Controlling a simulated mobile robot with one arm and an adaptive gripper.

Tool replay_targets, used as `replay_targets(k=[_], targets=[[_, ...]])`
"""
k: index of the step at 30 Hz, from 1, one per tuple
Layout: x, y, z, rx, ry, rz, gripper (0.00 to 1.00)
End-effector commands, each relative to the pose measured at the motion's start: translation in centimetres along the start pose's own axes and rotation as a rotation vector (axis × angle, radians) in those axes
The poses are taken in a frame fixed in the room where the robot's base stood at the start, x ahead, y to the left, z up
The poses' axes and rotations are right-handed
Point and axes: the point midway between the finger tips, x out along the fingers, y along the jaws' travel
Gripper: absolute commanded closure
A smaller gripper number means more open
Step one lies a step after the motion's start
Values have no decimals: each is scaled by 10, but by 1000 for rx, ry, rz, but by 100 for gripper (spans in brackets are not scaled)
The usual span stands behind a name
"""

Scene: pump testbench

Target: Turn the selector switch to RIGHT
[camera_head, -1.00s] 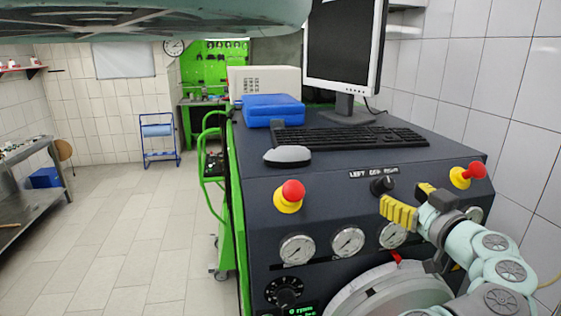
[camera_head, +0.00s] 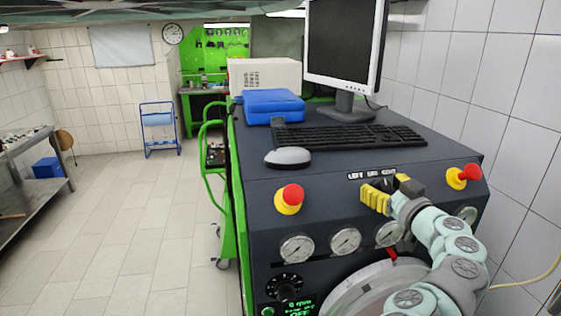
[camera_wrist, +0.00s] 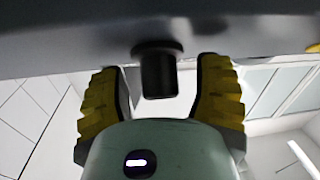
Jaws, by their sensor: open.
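The selector switch (camera_wrist: 157,72) is a black knob on the dark panel. In the wrist view it stands between my two yellow ribbed fingers, with a gap on each side. In the head view the switch (camera_head: 379,183) is mostly hidden behind my gripper, under a white label strip (camera_head: 371,175) that reads LEFT and more. My gripper (camera_head: 386,190) is open at the panel front, its fingers on either side of the knob. It also shows in the wrist view (camera_wrist: 162,70). The knob's pointing direction cannot be told.
Red-and-yellow emergency buttons (camera_head: 289,198) and (camera_head: 463,176) flank the switch. Round gauges (camera_head: 297,248) sit below. A keyboard (camera_head: 348,136), mouse (camera_head: 287,157) and monitor (camera_head: 345,45) stand on top. A tiled wall (camera_head: 515,110) is close on the right.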

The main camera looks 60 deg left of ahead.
Motion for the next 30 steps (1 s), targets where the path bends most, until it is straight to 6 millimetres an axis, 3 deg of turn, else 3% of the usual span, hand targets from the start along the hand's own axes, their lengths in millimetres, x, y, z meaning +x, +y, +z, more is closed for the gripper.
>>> replay_targets(k=[6,25,30], targets=[[0,1,0,0,0,2,34],[0,0,0,0,0,2,99],[0,0,1,1,0,3,100]])
